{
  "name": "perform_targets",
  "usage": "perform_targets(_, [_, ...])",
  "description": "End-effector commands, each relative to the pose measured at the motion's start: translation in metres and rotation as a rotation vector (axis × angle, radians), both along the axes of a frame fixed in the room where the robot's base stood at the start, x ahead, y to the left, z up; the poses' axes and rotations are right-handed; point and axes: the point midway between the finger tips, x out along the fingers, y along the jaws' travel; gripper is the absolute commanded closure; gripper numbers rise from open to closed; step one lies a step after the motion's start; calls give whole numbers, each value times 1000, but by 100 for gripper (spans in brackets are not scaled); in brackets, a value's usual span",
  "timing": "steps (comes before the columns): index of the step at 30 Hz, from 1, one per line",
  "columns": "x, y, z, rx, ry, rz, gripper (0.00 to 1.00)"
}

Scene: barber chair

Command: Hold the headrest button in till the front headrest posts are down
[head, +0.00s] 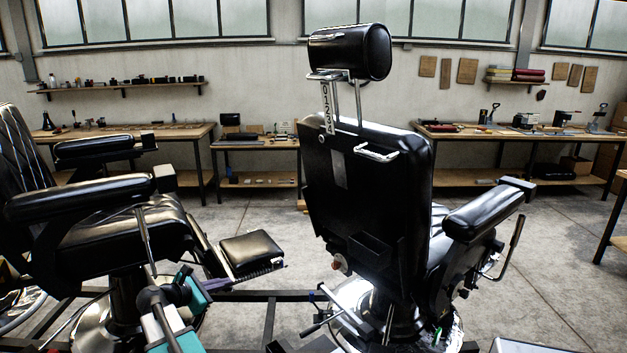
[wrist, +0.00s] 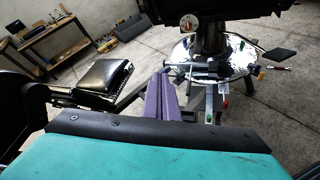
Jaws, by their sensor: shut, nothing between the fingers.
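The headrest (head: 345,53) is a black cylinder-shaped cushion standing well above the top of the barber chair's back (head: 352,215). Chrome posts (head: 358,103) carry it, with a clear length showing. A white scale strip (head: 326,108) marked with numbers hangs beside them. A small round silver piece (head: 321,138) near the top left of the backrest may be the headrest button; it is too small to be sure. My gripper (head: 282,265) is low and left of the backrest, apart from it. Its purple fingers (wrist: 165,74) are shut and empty. The headrest is outside the wrist view.
A second chair (head: 90,215) stands at left, its footrest (head: 250,250) close to my gripper; the footrest also shows in the wrist view (wrist: 103,85). A chrome handle (head: 376,154) juts from the backrest. A red-and-white knob (head: 337,265) sits low on it.

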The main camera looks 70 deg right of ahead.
Motion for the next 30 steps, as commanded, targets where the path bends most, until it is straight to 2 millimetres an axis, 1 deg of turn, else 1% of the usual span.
perform_targets(1, [-6, -18, 28, -39, 30, -4, 100])
perform_targets(2, [-9, -27, 44, -60, 52, -4, 100])
perform_targets(3, [-15, -38, 65, -90, 83, -6, 100])
perform_targets(5, [-25, -55, 97, -134, 131, -13, 100])
perform_targets(6, [-32, -65, 118, -163, 164, -19, 100])
perform_targets(8, [-43, -79, 150, -204, 217, -31, 100])
perform_targets(9, [-52, -88, 172, -230, 253, -42, 100])
perform_targets(11, [-65, -100, 205, -269, 306, -61, 100])
perform_targets(12, [-74, -106, 227, -293, 344, -75, 100])
perform_targets(14, [-89, -116, 259, -326, 401, -99, 100])
perform_targets(15, [-97, -120, 279, -347, 437, -114, 100])
perform_targets(18, [-118, -128, 321, -386, 516, -154, 100])
perform_targets(21, [-134, -133, 351, -410, 574, -186, 100])
perform_targets(24, [-142, -134, 369, -424, 609, -206, 100])
perform_targets(27, [-146, -134, 375, -429, 625, -214, 100])
perform_targets(30, [-146, -134, 375, -429, 627, -214, 100])
